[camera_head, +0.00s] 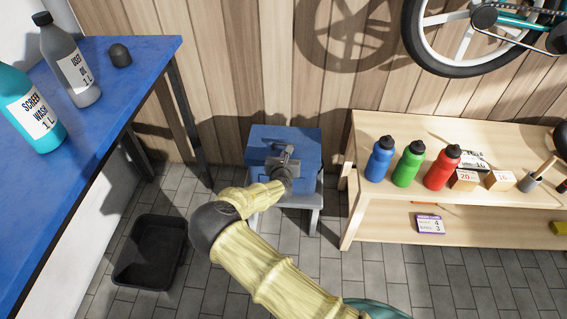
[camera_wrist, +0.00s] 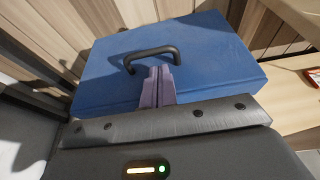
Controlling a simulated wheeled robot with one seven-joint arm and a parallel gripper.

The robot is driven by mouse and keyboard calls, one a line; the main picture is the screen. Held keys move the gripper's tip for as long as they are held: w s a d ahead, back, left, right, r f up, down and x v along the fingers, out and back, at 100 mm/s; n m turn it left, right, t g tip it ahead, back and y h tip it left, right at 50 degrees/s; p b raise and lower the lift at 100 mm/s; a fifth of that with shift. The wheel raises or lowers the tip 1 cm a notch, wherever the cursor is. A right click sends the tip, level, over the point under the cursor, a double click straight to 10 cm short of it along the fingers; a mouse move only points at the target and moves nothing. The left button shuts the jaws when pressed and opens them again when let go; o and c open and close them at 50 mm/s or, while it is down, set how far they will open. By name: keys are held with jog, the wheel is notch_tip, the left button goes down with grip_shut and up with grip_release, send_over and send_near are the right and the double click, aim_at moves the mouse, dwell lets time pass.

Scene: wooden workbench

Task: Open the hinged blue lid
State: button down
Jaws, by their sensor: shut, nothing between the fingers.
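The blue lid (camera_wrist: 208,50) tops a blue box (camera_head: 310,152) standing on a small grey stand against the wooden wall. In the wrist view the lid fills the upper middle and looks closed. A dark bar handle (camera_wrist: 152,54) is on the lid. My gripper (camera_wrist: 158,70) is shut and empty, its fingertips at the handle's near side. I cannot tell whether they touch the handle or the lid. In the head view my gripper (camera_head: 289,153) is over the box and hides part of it, including most of the handle.
A wooden bench (camera_head: 395,129) with blue, green and red bottles stands close to the right of the box. A blue table (camera_head: 130,62) with two bottles is at the left. A black tray (camera_head: 150,252) lies on the tiled floor at lower left.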

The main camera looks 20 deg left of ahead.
jog(key=shift+w+a+f, duration=0.15)
jog(key=shift+w+f, duration=0.05)
jog(key=shift+w, duration=0.45)
jog(key=shift+w+a+r+p, duration=0.1)
jog(key=shift+r+p, duration=0.35)
jog(key=shift+p, duration=0.25)
jog(key=shift+r+g, duration=0.1)
jog(key=shift+g, duration=0.2)
